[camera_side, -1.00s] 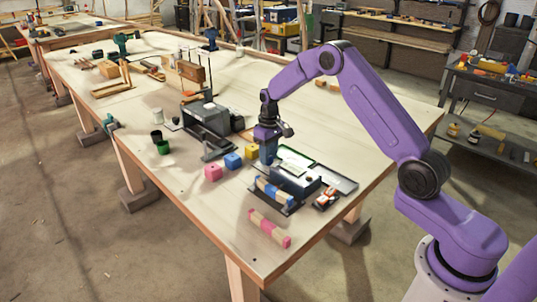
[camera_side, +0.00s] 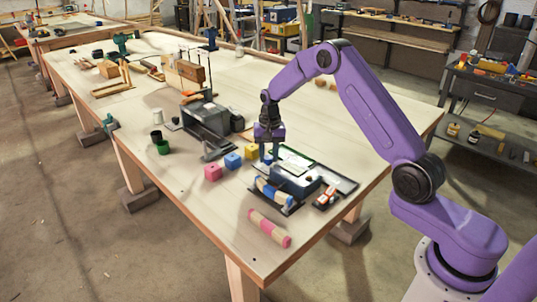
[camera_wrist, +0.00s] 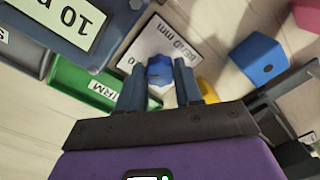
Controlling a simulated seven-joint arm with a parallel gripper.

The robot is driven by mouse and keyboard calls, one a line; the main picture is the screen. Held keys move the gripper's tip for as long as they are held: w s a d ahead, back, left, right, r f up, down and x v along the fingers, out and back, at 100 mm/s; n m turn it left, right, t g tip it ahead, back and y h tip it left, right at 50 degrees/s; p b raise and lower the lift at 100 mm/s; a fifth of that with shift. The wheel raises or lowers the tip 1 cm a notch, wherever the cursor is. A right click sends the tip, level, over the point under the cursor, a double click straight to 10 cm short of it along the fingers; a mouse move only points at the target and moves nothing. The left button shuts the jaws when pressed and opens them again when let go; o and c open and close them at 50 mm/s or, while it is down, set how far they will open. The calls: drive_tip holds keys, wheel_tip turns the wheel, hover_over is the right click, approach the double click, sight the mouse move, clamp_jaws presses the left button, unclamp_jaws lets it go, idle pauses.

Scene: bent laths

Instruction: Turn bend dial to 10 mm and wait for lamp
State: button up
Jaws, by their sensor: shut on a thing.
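The bend dial is a blue knob (camera_wrist: 160,70) on a white plate (camera_wrist: 170,40) marked "BEND mm" in the wrist view. My gripper (camera_wrist: 161,82) is shut on the knob, one finger on each side. In the side view my gripper (camera_side: 269,158) points down at the bench beside the blue-grey device, and it hides the knob. A label reading "10 m", cut off by the edge, is on a blue-grey block (camera_wrist: 35,25). The knob's pointer and setting cannot be read. I cannot make out a lit lamp.
Pink (camera_side: 213,172), blue (camera_side: 233,161) and yellow (camera_side: 252,152) cubes stand left of my gripper. A blue-banded lath (camera_side: 273,192) lies in the device, and a pink-banded lath (camera_side: 269,228) lies in front. A green part (camera_wrist: 85,85) with a partly hidden label is near the knob.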

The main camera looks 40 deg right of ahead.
sight(270, 157)
drive_tip(key=shift+w+r+m, duration=0.1)
drive_tip(key=shift+m, duration=0.2)
drive_tip(key=o, duration=1)
drive_tip(key=shift+o, duration=0.2)
wheel_tip(270, 157, up, 17)
drive_tip(key=shift+s+d+r, duration=0.2)
drive_tip(key=shift+s+d, duration=0.05)
drive_tip(key=shift+s, duration=0.05)
drive_tip(key=shift+a, duration=0.15)
